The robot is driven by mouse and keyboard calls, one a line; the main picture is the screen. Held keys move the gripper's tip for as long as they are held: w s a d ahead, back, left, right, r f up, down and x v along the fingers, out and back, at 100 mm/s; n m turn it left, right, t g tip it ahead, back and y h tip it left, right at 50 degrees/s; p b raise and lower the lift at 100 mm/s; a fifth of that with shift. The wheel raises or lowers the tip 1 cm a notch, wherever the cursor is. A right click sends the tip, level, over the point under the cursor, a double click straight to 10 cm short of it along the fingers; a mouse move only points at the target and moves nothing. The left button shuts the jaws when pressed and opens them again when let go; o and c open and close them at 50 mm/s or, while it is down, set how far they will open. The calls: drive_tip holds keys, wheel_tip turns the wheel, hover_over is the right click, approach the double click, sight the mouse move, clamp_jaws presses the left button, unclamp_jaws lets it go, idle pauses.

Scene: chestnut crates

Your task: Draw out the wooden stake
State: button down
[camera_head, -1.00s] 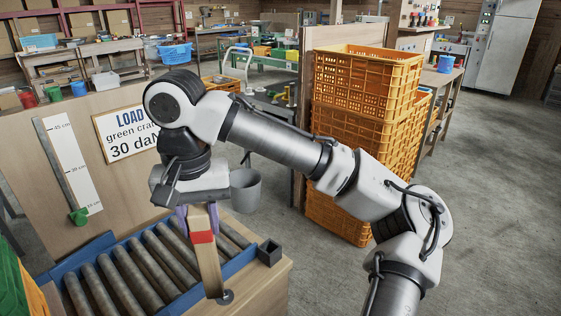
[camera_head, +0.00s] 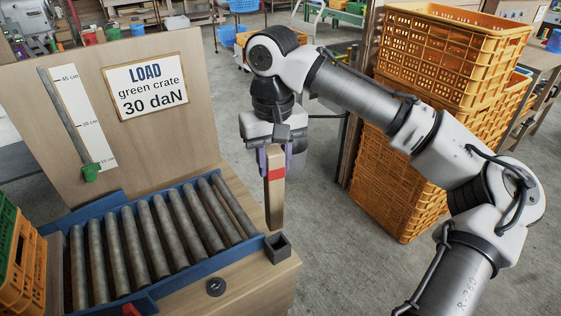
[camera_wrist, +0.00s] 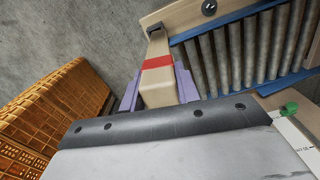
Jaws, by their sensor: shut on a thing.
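The wooden stake (camera_head: 275,198) is a pale square bar with a red band. My gripper (camera_head: 275,160) is shut on its upper part with purple fingers, and the stake hangs nearly upright. Its lower end shows just above and left of a dark square socket (camera_head: 278,250) at the bench corner, and looks clear of it. The wrist view also shows the stake (camera_wrist: 158,90) between my gripper's fingers (camera_wrist: 158,98), its far end overlapping the socket (camera_wrist: 153,29). A round dark fitting (camera_head: 215,287) lies on the bench top, apart from the stake.
A roller conveyor with blue rails (camera_head: 150,290) lies left of the stake. A board with a load sign (camera_head: 150,87) stands behind it. Stacked orange crates (camera_head: 400,185) stand to the right. A green and orange crate (camera_head: 25,258) is at the left edge.

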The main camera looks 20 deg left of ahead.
sight(277, 203)
drive_tip(key=shift+w+a+f+n, duration=0.1)
drive_tip(key=shift+w+f+n, duration=0.65)
drive_tip(key=shift+w+n, duration=0.1)
drive_tip(key=shift+w+f, duration=0.1)
drive_tip(key=shift+p, duration=0.4)
drive_tip(key=shift+f+b, duration=1.45)
drive_tip(key=shift+f, duration=1.5)
drive_tip(key=shift+p, duration=1.1)
drive_tip(key=shift+f+b, duration=1.4)
drive_tip(key=shift+f, duration=1.9)
drive_tip(key=c, duration=0.9)
unclamp_jaws()
drive_tip(key=shift+c, duration=0.2)
